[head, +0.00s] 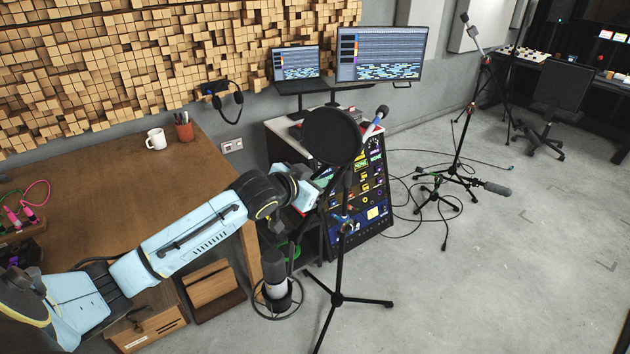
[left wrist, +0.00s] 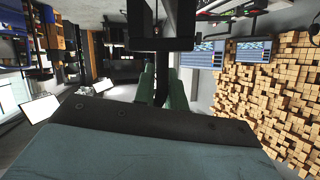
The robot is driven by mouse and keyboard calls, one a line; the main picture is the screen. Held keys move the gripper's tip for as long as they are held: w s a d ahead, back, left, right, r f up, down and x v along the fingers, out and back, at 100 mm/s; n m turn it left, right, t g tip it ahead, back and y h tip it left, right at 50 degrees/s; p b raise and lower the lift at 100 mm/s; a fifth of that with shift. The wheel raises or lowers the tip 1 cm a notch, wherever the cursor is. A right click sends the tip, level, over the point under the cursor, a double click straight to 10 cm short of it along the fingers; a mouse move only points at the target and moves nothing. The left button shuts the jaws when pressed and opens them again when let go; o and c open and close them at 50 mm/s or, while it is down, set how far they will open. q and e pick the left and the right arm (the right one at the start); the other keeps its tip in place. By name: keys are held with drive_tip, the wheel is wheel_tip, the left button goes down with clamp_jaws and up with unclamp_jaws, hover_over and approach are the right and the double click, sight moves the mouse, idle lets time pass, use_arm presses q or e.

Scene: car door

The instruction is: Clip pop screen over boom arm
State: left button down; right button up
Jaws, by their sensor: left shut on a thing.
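The pop screen (head: 332,136) is a round black disc in the middle of the head view, in front of the equipment rack. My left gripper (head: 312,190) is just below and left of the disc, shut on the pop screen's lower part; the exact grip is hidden. In the left wrist view the greenish fingers (left wrist: 157,82) are close together, with dark parts beyond them. A black tripod stand (head: 338,275) stands right of my gripper. Its upper end and boom arm pass close behind the pop screen and are partly hidden, so I cannot tell whether they touch. My right gripper is not in view.
A wooden desk (head: 105,190) with a white mug (head: 156,139) and a pen cup (head: 183,128) is at the left. A rack (head: 365,195) stands behind the stand. A large microphone (head: 275,272) is low beside the desk. Open floor (head: 480,290) lies at the right.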

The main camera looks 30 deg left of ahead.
use_arm(q)
drive_tip(key=shift+r, duration=0.1)
drive_tip(key=shift+p, duration=0.45)
drive_tip(key=shift+p, duration=0.5)
idle(0.9)
drive_tip(key=shift+p, duration=0.3)
drive_tip(key=shift+f+b, duration=0.95)
drive_tip(key=shift+f, duration=1.15)
drive_tip(key=c, duration=1.4)
unclamp_jaws()
drive_tip(key=shift+o, duration=0.2)
